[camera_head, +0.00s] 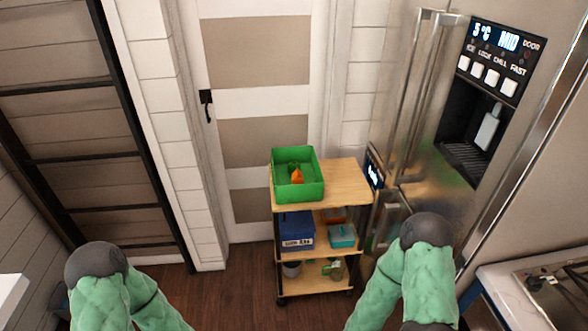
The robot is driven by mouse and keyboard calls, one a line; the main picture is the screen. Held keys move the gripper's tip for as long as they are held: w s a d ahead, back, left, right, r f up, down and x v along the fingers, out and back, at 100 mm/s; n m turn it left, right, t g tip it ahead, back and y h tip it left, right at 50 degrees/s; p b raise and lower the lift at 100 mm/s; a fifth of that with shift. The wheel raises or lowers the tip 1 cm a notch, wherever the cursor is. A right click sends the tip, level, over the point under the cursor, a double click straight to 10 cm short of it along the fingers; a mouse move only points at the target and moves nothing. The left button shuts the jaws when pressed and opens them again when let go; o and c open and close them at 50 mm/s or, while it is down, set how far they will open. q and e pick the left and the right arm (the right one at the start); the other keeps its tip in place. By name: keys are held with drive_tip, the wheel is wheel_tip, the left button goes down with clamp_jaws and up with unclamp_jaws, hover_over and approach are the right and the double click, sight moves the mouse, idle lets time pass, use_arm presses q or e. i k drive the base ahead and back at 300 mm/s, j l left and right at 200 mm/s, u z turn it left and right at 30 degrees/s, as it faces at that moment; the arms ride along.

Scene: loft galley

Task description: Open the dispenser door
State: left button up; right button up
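A steel fridge stands at the right, with a dispenser (467,150) set into the door right of the handles. The dispenser is a dark recess with a pale paddle (488,127) and a slotted tray. Above it, a panel (497,60) reads "5°C MID", over a row of white buttons. Two tall vertical bar handles (436,70) run side by side left of the dispenser. The fridge doors look shut. Both my green-sleeved arms show at the bottom, the right one in front of the fridge's lower part. Neither gripper is in view.
A wooden cart (345,178) stands left of the fridge, close to its front, carrying a green bin (309,192) and boxes. A counter with a hob (560,290) is at the lower right. A panelled door (262,100) is behind; dark floor lies open left of the cart.

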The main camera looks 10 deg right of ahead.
sight(551, 59)
drive_tip(key=z, duration=1.35)
